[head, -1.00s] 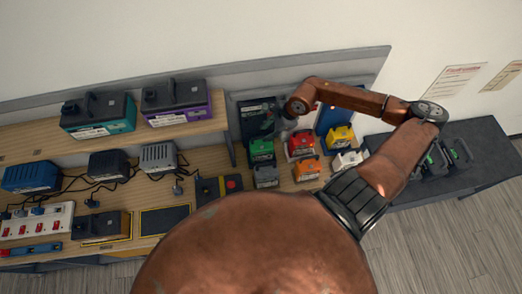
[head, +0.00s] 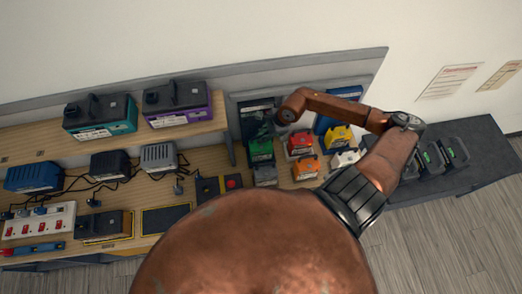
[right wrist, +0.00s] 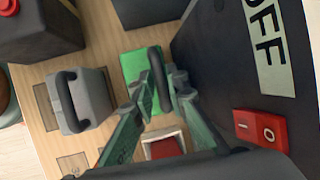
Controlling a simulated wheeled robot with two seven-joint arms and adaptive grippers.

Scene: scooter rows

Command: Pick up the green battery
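The green battery (head: 261,152) stands on the wooden bench at the left of the back row of batteries. In the right wrist view its green top (right wrist: 133,66) and black arched handle (right wrist: 158,78) show between my fingers. My right gripper (right wrist: 163,80) is open, with one finger on each side of the handle and a small gap between them. In the head view my right gripper (head: 266,130) is just above and behind the green battery, partly hidden by my wrist. Whether the fingers touch the handle I cannot tell. My left gripper is out of view.
Close by stand a grey battery (head: 264,175), a red one (head: 299,144), an orange one (head: 306,168), a yellow one (head: 338,137) and a white one (head: 345,158). A dark panel marked OFF (right wrist: 245,60) stands close right in the right wrist view.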

